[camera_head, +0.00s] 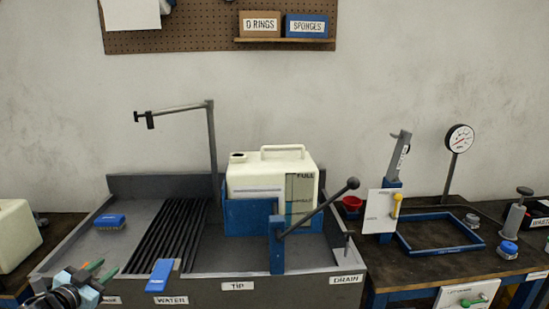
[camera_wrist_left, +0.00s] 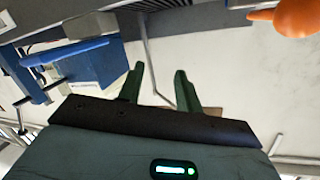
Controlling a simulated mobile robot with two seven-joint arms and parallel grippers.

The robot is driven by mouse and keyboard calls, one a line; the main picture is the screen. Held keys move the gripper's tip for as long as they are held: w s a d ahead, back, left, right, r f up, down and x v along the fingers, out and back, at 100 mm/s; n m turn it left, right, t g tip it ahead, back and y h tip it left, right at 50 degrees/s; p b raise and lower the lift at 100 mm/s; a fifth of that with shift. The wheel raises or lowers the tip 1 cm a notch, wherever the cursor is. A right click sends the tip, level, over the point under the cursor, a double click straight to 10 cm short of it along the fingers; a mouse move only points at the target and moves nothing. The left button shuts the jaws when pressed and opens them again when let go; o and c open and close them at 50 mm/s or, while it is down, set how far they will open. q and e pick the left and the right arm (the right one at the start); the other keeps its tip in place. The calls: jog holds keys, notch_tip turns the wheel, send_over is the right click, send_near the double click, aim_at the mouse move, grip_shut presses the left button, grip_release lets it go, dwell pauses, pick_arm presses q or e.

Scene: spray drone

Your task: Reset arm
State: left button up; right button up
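My left gripper (camera_head: 90,271) is at the lower left in the head view, in front of the left part of the grey sink tray (camera_head: 215,289). In the left wrist view its two green fingers (camera_wrist_left: 162,88) stand apart with nothing between them. The gripper is open and empty, and it touches nothing that I can see. My right gripper is not in view.
A white tank (camera_head: 270,172) sits in a blue cradle (camera_head: 243,217) with a lever (camera_head: 318,208). A blue brush (camera_head: 109,221) lies in the tray. A pressure gauge (camera_head: 459,138) and blue frame (camera_head: 440,234) are on the right bench. An orange object (camera_wrist_left: 297,17) shows in the wrist view.

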pick_arm(q)
jog(key=s+d+f+m+g, duration=0.2)
jog(key=s+d+f+g, duration=0.15)
jog(key=s+f, duration=0.7)
jog(key=s+d+f+m+g, duration=0.1)
jog(key=s+d+f+g, duration=0.2)
jog(key=s, duration=0.6)
jog(key=s+d+f+m+g, duration=0.1)
jog(key=s+d+f+m, duration=0.15)
jog(key=s+f, duration=0.45)
jog(key=s+d+f+m+g, duration=0.1)
jog(key=s+d+f+g, duration=0.15)
jog(key=s, duration=0.95)
jog(key=s+d+f+n+t, duration=0.1)
jog(key=d+n, duration=0.4)
jog(key=d, duration=0.4)
jog(key=d+n+t, duration=0.1)
jog(key=d+n, duration=0.3)
jog(key=d, duration=0.6)
jog(key=shift+s+f+n+t+h, duration=0.3)
jog(key=shift+s+f+n+h, duration=0.05)
jog(key=shift+f+h, duration=0.05)
